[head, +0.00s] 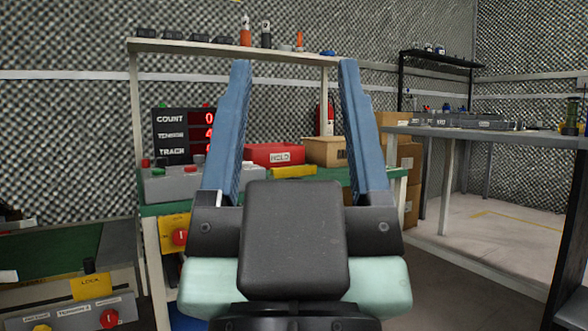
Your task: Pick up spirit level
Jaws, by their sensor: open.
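My gripper (294,66) is open, its two blue fingers pointing up and wide apart in the middle of the head view. No object is held between them. A small yellow block-like thing (293,171) lies on the green bench (150,209), seen between the fingers behind my gripper. I cannot tell whether it is the spirit level, and I make out no other clear spirit level. My gripper hides part of the bench.
The bench also bears a red box (274,154), a cardboard box (326,151), a grey control box (172,186) and a display (183,134). A shelf (200,46) stands above. A grey table (480,133) with clutter is at right; floor beneath it is open.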

